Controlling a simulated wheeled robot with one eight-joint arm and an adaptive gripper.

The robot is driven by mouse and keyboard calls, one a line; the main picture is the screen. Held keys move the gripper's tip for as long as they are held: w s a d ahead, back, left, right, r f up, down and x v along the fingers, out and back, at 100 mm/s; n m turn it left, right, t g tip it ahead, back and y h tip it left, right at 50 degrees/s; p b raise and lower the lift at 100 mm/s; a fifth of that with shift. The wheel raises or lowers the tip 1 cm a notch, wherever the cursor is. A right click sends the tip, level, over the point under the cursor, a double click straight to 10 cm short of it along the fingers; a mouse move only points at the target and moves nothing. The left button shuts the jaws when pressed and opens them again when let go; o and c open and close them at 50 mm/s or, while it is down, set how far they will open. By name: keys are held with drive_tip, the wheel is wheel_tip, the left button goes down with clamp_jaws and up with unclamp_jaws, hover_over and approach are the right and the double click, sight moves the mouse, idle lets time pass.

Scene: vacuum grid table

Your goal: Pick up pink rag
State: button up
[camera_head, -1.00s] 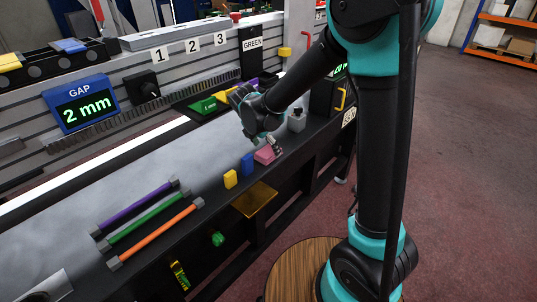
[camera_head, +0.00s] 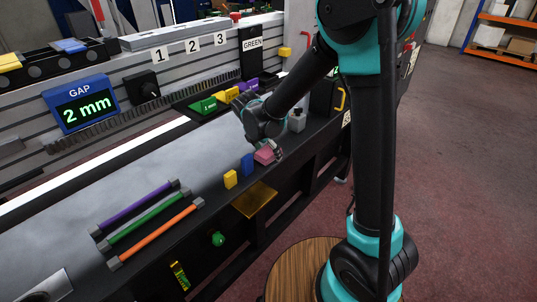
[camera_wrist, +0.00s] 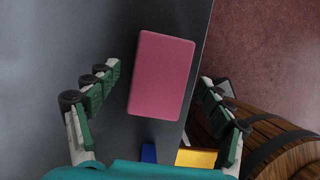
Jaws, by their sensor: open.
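The pink rag (camera_head: 264,156) is a flat pink block on the front edge strip of the grey table, right of a blue block. In the wrist view the pink rag (camera_wrist: 161,75) lies between and ahead of my two fingers, with a gap on each side. My gripper (camera_wrist: 160,92) is open and empty. In the head view my gripper (camera_head: 274,150) is right at the rag, from above; whether it touches cannot be told there.
A blue block (camera_head: 247,164) and a yellow block (camera_head: 230,179) stand left of the rag. A grey bottle (camera_head: 297,121) stands behind to the right. Purple, green and orange rods (camera_head: 155,233) lie at the left. An amber tray (camera_head: 255,199) is below the table edge.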

drive_tip(key=c, duration=1.2)
drive_tip(key=shift+r, duration=0.15)
drive_tip(key=shift+c, duration=0.2)
wheel_tip(320, 180, up, 28)
drive_tip(key=shift+r, duration=0.15)
